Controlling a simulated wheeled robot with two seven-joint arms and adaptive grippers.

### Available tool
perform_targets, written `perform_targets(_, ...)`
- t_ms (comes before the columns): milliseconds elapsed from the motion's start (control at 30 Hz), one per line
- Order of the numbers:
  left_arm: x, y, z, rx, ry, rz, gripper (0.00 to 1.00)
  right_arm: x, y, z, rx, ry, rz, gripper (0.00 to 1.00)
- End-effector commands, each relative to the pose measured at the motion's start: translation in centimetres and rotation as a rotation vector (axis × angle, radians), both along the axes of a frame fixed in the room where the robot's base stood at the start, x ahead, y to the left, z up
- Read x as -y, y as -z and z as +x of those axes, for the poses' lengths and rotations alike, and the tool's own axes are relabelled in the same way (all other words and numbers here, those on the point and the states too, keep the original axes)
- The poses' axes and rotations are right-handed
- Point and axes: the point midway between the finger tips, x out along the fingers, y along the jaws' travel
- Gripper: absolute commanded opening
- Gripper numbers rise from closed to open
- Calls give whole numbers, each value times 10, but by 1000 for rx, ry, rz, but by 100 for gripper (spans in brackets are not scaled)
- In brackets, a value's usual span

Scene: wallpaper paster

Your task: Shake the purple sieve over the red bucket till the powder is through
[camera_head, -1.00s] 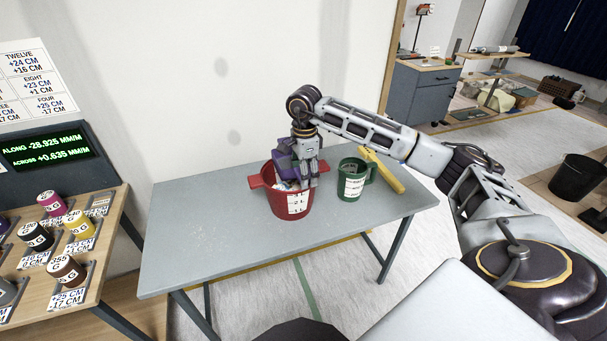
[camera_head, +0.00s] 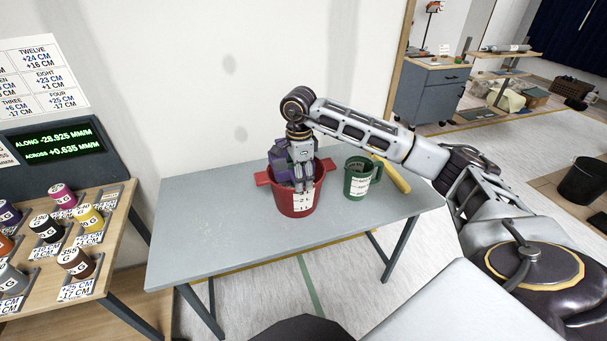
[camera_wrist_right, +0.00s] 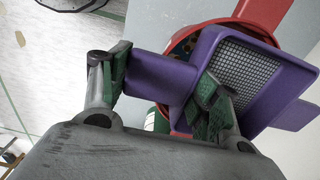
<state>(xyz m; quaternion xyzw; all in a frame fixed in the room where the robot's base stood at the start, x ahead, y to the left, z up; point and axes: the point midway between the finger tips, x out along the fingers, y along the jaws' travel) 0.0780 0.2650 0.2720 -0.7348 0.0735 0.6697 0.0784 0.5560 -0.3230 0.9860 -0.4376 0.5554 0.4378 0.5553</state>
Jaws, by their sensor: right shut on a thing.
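The red bucket (camera_head: 283,204) stands on the grey table, with a white marked label on its front. My right gripper (camera_head: 304,184) is over it, shut on the handle of the purple sieve (camera_head: 281,160), which appears tilted at the bucket's mouth. In the right wrist view the sieve's handle lies between my fingers (camera_wrist_right: 163,75), and its grey mesh (camera_wrist_right: 243,78) shows no clear powder. The red bucket's rim (camera_wrist_right: 262,14) shows behind it. I cannot tell whether the sieve touches the bucket. My left gripper is not in view.
A green jug (camera_head: 357,180) stands just right of the bucket, with a yellow-handled thing (camera_head: 392,175) behind it. The grey table (camera_head: 205,235) is clear at left. A wooden stand with several labelled pots (camera_head: 78,261) and a display (camera_head: 60,146) are further left.

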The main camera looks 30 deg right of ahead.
Motion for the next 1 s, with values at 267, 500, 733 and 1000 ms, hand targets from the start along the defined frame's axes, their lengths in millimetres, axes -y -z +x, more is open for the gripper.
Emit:
perform_targets(267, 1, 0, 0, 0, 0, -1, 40, -2, 0, 0, 1, 0, 0, 33)
perform_targets(500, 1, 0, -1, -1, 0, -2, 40, 0, 0, 0, 1, 1, 0, 33)
perform_targets(733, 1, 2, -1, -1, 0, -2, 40, 8, 0, 0, 1, 2, 0, 33)
perform_targets(1000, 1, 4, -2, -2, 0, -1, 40, 16, 0, 0, 1, 1, 0, 33)
